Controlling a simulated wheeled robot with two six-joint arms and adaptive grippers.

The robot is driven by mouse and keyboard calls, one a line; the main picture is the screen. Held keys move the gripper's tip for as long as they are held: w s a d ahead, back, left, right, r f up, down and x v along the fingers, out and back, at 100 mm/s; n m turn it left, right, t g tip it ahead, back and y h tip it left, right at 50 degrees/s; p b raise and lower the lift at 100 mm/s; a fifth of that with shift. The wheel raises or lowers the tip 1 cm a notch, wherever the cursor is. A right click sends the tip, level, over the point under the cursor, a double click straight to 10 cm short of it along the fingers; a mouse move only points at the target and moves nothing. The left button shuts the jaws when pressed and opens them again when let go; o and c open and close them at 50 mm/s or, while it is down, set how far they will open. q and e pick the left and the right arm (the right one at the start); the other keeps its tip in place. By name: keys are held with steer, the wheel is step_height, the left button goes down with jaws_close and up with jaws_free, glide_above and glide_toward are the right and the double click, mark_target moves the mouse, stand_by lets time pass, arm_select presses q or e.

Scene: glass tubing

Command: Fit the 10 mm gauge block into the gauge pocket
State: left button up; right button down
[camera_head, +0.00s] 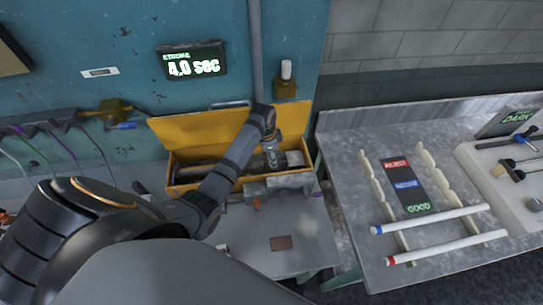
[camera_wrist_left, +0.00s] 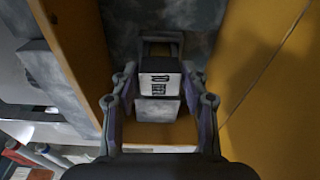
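The block with a white label (camera_wrist_left: 160,86) reading 10 and smaller print sits inside the yellow toolbox in the left wrist view. My left gripper (camera_wrist_left: 160,75) is over it, one finger on each side. The fingers look spread, with narrow gaps to the block. In the head view my left gripper (camera_head: 270,155) reaches down into the toolbox (camera_head: 205,188), and the block is not clear there. I cannot make out the gauge pocket for certain. My right gripper is not in view.
The toolbox's walls stand close around my left gripper, with its raised lid (camera_head: 195,128) behind. A grey clamp-like fixture (camera_head: 280,186) is in front of the toolbox. On the right, a bench (camera_head: 345,160) holds two white tubes on supports and a coloured sorting strip (camera_head: 405,185).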

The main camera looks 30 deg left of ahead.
arm_select(q)
steer(key=shift+o, duration=1)
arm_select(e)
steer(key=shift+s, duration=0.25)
arm_select(q)
steer(key=r+b, duration=0.1)
steer(key=r, duration=0.5)
steer(key=a+r+b, duration=0.1)
steer(key=r, duration=0.2)
steer(key=shift+s+b, duration=0.3)
steer(key=r+p, duration=0.1)
steer(key=r, duration=0.2)
steer(key=shift+s+r, duration=0.1)
steer(key=shift+s, duration=0.1)
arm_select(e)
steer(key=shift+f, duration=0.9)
